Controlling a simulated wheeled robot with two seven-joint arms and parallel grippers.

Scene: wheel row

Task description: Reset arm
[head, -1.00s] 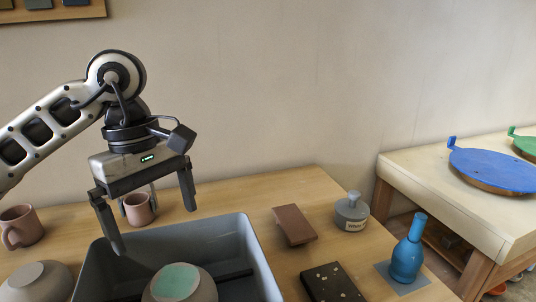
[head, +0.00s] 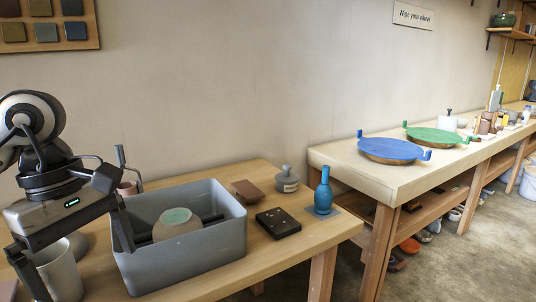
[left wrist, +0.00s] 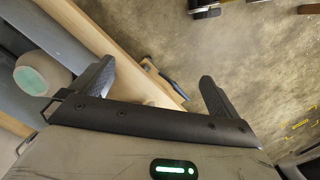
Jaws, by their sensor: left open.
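My left gripper (head: 84,272) hangs fingers down at the lower left of the head view, by the left side of a grey bin. Its two fingers are apart with nothing between them. In the left wrist view the jaws (left wrist: 157,72) are also spread and empty, with the table edge and floor beyond. The grey bin (head: 230,232) holds a round pot (head: 180,229) with a pale green top. The pot also shows at the left of the wrist view (left wrist: 42,68). My right gripper is in neither view.
A pale cylinder (head: 62,278) stands behind the gripper. A second table (head: 370,185) carries blue (head: 391,149) and green discs.

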